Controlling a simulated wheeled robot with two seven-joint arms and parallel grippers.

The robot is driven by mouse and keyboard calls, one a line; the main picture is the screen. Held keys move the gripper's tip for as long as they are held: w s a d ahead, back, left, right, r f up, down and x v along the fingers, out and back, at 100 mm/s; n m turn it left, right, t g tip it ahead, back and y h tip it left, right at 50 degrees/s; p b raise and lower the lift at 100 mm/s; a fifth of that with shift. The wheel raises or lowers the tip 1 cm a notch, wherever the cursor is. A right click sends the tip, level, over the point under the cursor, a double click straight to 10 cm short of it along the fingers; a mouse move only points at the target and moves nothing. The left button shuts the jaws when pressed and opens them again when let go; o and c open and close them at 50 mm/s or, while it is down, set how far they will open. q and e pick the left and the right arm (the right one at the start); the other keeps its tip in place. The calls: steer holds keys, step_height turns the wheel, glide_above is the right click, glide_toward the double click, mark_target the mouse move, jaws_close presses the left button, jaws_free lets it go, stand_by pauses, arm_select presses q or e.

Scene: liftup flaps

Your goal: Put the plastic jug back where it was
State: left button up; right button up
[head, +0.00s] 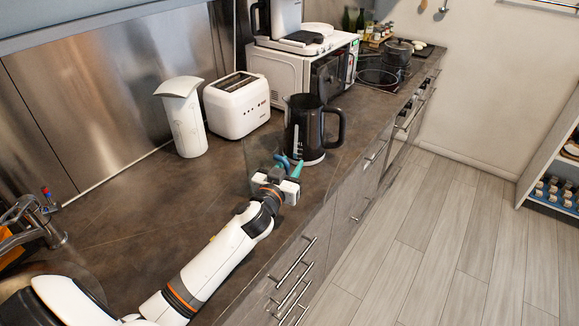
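A tall white jug-like container (183,118) with a wide, slanted top stands upright on the dark counter, left of the toaster; it looks like the plastic jug. A black electric kettle (302,133) with a clear level strip stands upright on the counter, its handle to the right. My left gripper (289,166) is just in front of the kettle's base, low over the counter. Its teal fingertips are apart, with nothing visible between them. I cannot tell whether they touch the kettle. The white container is well away from the gripper. My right gripper is not in view.
A white toaster (238,105) stands between the white container and kettle. A white microwave (292,75) is behind, with pots on a hob (379,76) farther back. A sink tap (33,222) is at left. The counter's (130,215) left middle is clear.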

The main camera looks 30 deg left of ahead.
arm_select(q)
steer(key=s+d+p, duration=0.1)
steer(key=s, duration=1.1)
steer(key=shift+d+r, duration=0.2)
steer(key=shift+d, duration=0.15)
steer(key=shift+f, duration=0.1)
